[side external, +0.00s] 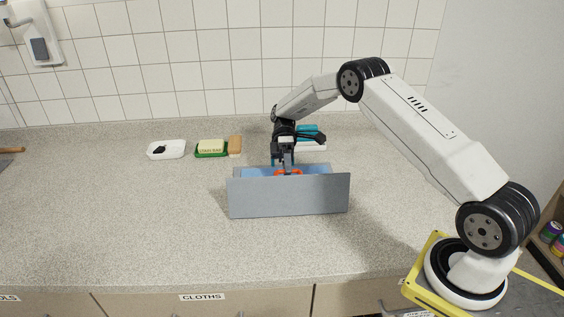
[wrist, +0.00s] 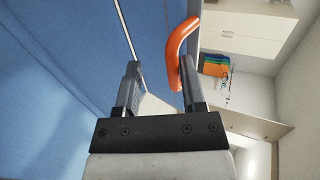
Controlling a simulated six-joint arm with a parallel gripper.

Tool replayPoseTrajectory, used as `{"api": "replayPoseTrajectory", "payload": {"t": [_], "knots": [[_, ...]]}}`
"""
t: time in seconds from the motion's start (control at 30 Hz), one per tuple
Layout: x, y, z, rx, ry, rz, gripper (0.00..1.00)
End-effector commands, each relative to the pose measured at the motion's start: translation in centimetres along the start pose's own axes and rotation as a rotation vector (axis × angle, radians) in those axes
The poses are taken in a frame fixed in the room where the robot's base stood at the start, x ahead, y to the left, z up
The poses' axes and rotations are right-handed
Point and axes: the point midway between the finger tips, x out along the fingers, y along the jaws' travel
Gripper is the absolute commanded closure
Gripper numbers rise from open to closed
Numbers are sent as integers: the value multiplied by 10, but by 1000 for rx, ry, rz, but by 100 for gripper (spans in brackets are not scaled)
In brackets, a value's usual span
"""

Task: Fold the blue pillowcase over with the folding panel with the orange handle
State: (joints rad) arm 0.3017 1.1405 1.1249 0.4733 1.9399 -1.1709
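The grey folding panel (side external: 290,196) stands steeply raised on the counter, its broad face toward the side camera. The blue pillowcase (side external: 257,173) shows only as a strip behind the panel's top edge; blue cloth also fills the left of the wrist view (wrist: 45,80). The orange handle (side external: 289,172) is at the panel's top edge, just under my gripper (side external: 285,164). In the wrist view the handle (wrist: 176,55) curves beside the right fingertip. My gripper (wrist: 160,85) has its fingers apart, with a gap between them. Whether the handle touches a finger is unclear.
Behind, along the tiled wall, are a white dish (side external: 166,150), a green tray with a yellow bar (side external: 211,148), a wooden brown block (side external: 235,145) and a teal-and-white item (side external: 311,139). The counter (side external: 130,220) is clear left of and in front of the panel.

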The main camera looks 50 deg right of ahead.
Motion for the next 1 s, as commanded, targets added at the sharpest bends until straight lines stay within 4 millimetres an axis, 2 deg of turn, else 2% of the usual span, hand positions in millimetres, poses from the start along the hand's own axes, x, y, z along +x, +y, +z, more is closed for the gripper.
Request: {"api": "replayPoseTrajectory", "payload": {"t": [0.17, 0.37, 1.0], "knots": [[-4, -7, 0, 0, 0, 1, 49], [-12, -27, 0, 1, 0, 2, 49], [-2, -88, 28, 1, 1, 1, 49]]}}
